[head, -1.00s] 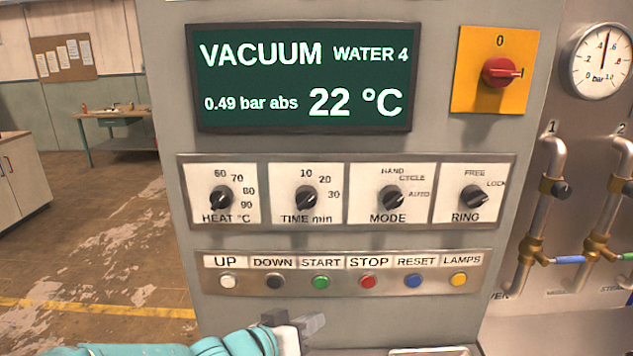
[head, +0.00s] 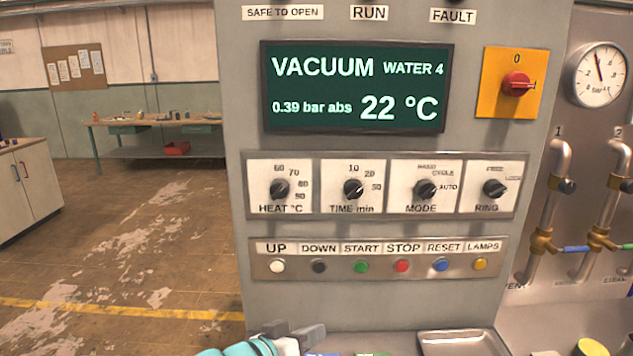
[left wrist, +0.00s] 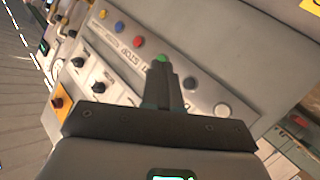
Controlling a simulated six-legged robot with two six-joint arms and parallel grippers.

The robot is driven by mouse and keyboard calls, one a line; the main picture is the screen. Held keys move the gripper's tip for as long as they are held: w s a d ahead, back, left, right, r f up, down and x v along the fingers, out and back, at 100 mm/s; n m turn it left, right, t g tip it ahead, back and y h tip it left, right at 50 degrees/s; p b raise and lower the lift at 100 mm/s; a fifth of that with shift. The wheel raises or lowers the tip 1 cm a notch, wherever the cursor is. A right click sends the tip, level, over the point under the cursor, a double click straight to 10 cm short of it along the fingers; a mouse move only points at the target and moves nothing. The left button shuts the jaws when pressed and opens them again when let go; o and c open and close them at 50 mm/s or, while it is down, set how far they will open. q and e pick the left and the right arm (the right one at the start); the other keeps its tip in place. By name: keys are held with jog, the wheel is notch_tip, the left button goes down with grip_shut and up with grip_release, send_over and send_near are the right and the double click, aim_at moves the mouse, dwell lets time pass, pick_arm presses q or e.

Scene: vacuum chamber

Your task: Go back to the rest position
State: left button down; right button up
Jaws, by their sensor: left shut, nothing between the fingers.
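My left gripper (head: 312,334) shows at the bottom of the head view, low in front of the grey control cabinet (head: 390,300). It is shut and empty, below the row of buttons and apart from them. In the left wrist view its closed fingers (left wrist: 165,72) point towards the button strip (left wrist: 200,90), with the green START button (left wrist: 160,58) just beyond the tips. The display (head: 357,87) reads VACUUM, WATER 4, 0.39 bar abs and 22 °C. My right gripper is out of view.
A metal tray (head: 460,338) lies at the cabinet's foot. Pipes with valves (head: 545,240) and a round gauge (head: 600,75) are on the right. A workbench (head: 150,126) and a cabinet (head: 28,195) stand at the left, with open floor (head: 130,240) between.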

pick_arm(q)
jog(key=s+a+f+n+g+y, duration=0.1)
jog(key=s+a+f+n, duration=0.1)
jog(key=f, duration=0.6)
jog(key=s+a+f+n+g+y, duration=0.1)
jog(key=s+a+f, duration=0.2)
jog(key=f, duration=0.4)
jog(key=s+a+f+n+g+y, duration=0.1)
jog(key=s+a+f+n+y, duration=0.1)
jog(key=f, duration=0.6)
jog(key=s+a+f+g+y, duration=0.1)
jog(key=s+a+f+g, duration=0.1)
jog(key=s+f, duration=0.4)
jog(key=s+a+f+g+y, duration=0.1)
jog(key=s+f+g, duration=0.4)
jog(key=s, duration=0.9)
jog(key=shift+s+a+f, duration=0.4)
jog(key=shift+f, duration=0.55)
